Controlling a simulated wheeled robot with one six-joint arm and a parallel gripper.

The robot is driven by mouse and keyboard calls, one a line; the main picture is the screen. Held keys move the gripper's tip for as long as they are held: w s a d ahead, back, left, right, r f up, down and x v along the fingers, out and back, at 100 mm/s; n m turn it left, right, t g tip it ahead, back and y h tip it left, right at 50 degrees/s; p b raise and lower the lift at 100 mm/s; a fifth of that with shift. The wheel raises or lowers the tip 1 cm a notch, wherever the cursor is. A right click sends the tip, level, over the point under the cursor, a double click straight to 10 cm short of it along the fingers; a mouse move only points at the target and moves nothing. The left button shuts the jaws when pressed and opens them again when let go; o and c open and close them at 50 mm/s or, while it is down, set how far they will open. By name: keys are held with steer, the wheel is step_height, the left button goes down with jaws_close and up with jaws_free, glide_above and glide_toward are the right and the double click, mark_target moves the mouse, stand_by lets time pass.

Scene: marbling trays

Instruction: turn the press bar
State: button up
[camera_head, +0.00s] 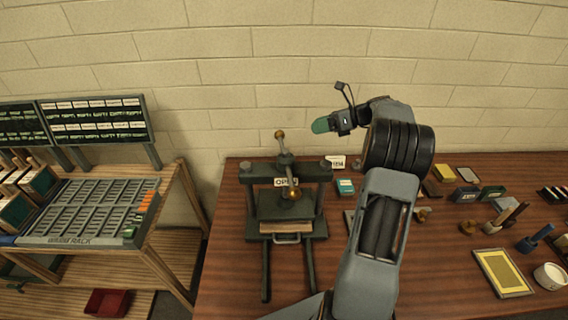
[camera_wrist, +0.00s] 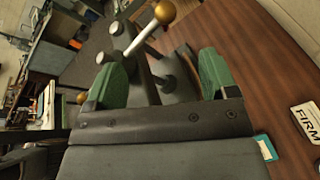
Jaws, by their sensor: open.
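The press (camera_head: 322,172) stands on the brown table in the head view, a dark frame with a sign reading "OPEN" on its front. Its press bar (camera_head: 284,148) is a metal rod with a brass ball at each end, one up at the back and one low at the front. In the wrist view the bar (camera_wrist: 143,38) rises to a brass ball beyond the fingers. My gripper (camera_head: 321,125) is above and to the right of the press, apart from it. In the wrist view its green fingers (camera_wrist: 160,80) are spread with nothing held between them.
Left of the table stands a wooden rack with a slotted type tray (camera_head: 60,240) and a dark red bin (camera_head: 107,302) below. Right of my arm, the table (camera_head: 440,290) holds a yellow framed screen (camera_head: 502,272), a white bowl (camera_head: 550,276), stamps and small boxes. A "FIRM" card (camera_wrist: 305,120) lies near the press.

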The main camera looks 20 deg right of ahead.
mark_target(283, 134)
steer(key=p+x, duration=0.2)
steer(key=x, duration=1.1)
steer(key=shift+w+a+p, duration=0.15)
steer(key=shift+a+p, duration=0.15)
steer(key=shift+a, duration=0.05)
steer(key=shift+r, duration=0.1)
steer(key=shift+c, duration=0.3)
